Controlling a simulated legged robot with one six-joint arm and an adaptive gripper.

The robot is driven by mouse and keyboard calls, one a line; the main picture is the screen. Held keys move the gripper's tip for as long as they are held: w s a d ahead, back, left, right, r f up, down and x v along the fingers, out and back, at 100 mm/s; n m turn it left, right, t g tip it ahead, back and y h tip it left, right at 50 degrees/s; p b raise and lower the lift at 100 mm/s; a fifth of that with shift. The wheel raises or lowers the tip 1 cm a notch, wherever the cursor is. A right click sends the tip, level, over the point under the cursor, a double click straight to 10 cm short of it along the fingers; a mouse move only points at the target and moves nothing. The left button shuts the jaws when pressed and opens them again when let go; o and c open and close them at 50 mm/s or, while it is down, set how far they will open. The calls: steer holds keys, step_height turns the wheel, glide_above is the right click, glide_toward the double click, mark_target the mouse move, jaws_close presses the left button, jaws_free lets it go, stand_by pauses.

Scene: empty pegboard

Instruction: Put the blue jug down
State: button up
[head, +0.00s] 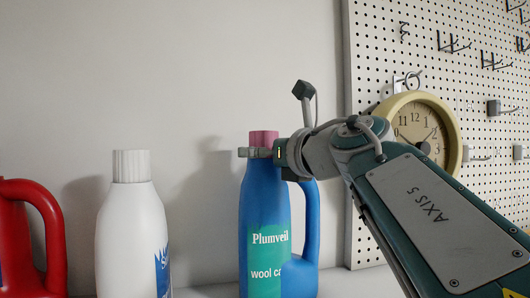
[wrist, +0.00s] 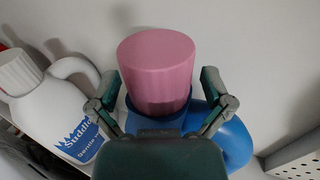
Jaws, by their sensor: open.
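The blue jug (head: 264,225) has a pink cap, a side handle and a green label reading "Plumveil". It stands upright at the middle of the head view, its base cut off by the lower edge. In the wrist view its blue body (wrist: 232,140) shows below the large pink cap (wrist: 157,70). My gripper (head: 258,152) is at the jug's neck, just under the cap. In the wrist view my gripper's fingers (wrist: 160,98) stand open on both sides of the cap, with gaps beside it.
A white bottle (head: 133,235) stands left of the jug, with a red jug (head: 30,235) farther left. A pegboard (head: 375,60) with hooks and a yellow clock (head: 420,128) is at the right. A pale wall is close behind. Some bare surface (head: 345,284) lies right of the blue jug.

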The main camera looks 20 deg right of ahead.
steer(key=v, duration=1.1)
steer(key=shift+s, duration=0.4)
steer(key=shift+s, duration=0.1)
